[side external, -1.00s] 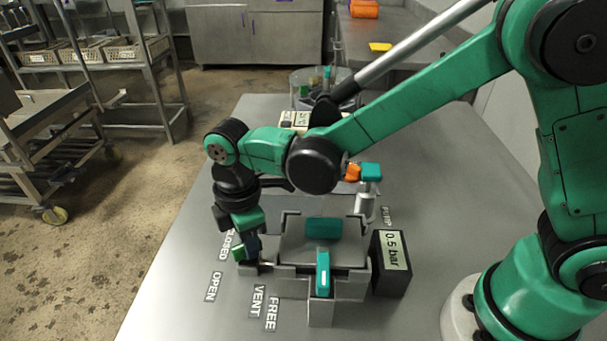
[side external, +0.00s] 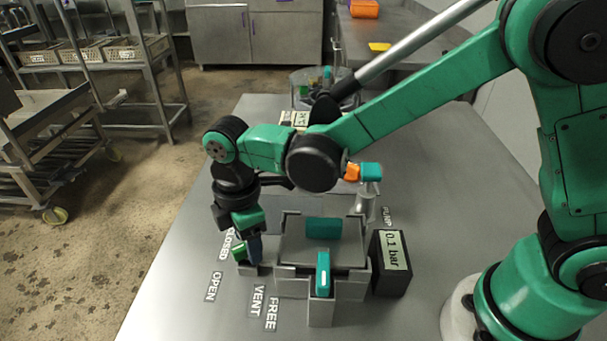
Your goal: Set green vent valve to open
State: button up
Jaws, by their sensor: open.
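A small bright green piece (side external: 239,253), apparently the green vent valve's handle, shows at the left of the grey retort fixture (side external: 345,284). It is just below the CLOSED label (side external: 234,242) and above and right of the OPEN label (side external: 213,286). My gripper (side external: 247,250) points down around or beside this piece, with a dark finger just to its right. The gripper is open. Its fingers and wrist hide part of the valve, so I cannot tell contact or the exact handle angle.
A black display box (side external: 391,263) reads 0.1 bar. A teal handle (side external: 323,270) stands at the fixture's front, near the VENT (side external: 258,300) and FREE (side external: 271,312) labels. An orange and teal part (side external: 361,172) is behind.

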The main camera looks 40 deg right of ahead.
jog(key=shift+r, duration=2.7)
jog(key=s+d+r+m+t, duration=0.2)
jog(key=d+m+t, duration=0.1)
jog(key=d+m, duration=0.5)
jog(key=s+d+r+m+t, duration=0.2)
jog(key=s+d+m+t, duration=0.1)
jog(key=d+m, duration=0.5)
jog(key=shift+s+d+t, duration=0.2)
jog(key=shift+d+t, duration=0.4)
jog(key=shift+d, duration=0.1)
